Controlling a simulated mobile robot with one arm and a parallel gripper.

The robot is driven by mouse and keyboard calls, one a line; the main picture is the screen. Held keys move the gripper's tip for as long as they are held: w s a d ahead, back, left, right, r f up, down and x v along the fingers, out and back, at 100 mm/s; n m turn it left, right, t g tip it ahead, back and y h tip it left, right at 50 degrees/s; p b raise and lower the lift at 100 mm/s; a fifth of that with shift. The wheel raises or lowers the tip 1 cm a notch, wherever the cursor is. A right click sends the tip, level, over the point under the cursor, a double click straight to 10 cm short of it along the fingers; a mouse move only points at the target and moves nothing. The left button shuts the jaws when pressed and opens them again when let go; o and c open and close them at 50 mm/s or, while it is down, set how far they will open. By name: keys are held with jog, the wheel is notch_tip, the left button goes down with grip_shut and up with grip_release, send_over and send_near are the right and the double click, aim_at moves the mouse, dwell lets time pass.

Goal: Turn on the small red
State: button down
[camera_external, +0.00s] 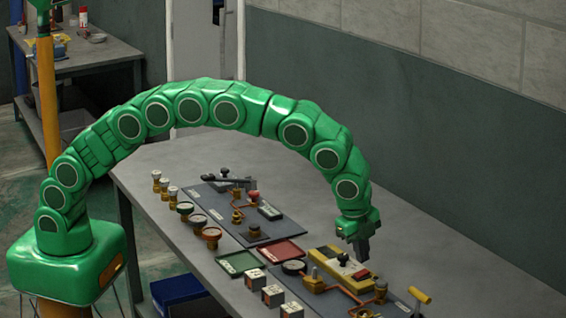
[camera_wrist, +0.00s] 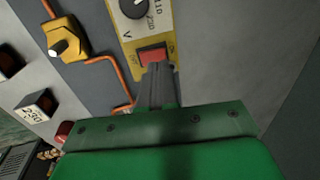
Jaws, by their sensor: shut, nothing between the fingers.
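A small red rocker switch (camera_wrist: 152,55) sits on a yellow panel (camera_wrist: 130,35) below a black dial in the wrist view. In the external view the red switch (camera_external: 361,274) is at the right end of the yellow panel (camera_external: 325,258). My gripper (camera_external: 362,258) points down just above the switch end of the panel. In the wrist view its closed fingertips (camera_wrist: 158,68) overlap the lower edge of the switch. I cannot tell whether they touch it. The fingers hide part of the panel's end. Which way the switch is set cannot be made out.
Copper pipe with brass fittings (camera_external: 313,283) runs beside the panel. A red tray (camera_external: 277,251) and a green tray (camera_external: 240,263) lie to its left. White-faced blocks (camera_external: 272,294) line the front edge. The grey table (camera_external: 440,262) is clear to the right, toward the wall.

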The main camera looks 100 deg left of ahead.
aim_at(356, 276)
jog(key=shift+w+a+f, duration=0.1)
jog(key=shift+a+f, duration=0.05)
jog(key=shift+f, duration=0.55)
jog(key=shift+w+a+f, duration=0.1)
jog(key=shift+f, duration=0.6)
jog(key=shift+f, duration=0.1)
jog(key=shift+w+a+f+g+h, duration=0.15)
jog(key=shift+w+f+g+h, duration=0.05)
jog(key=shift+f+g+h, duration=0.2)
jog(key=shift+s+f, duration=0.2)
jog(key=shift+s+d+f, duration=0.2)
jog(key=shift+s+d, duration=0.45)
jog(key=shift+d, duration=0.2)
notch_tip(356, 276, up, 15)
jog(key=shift+s+d+r, duration=0.15)
jog(key=shift+s, duration=0.05)
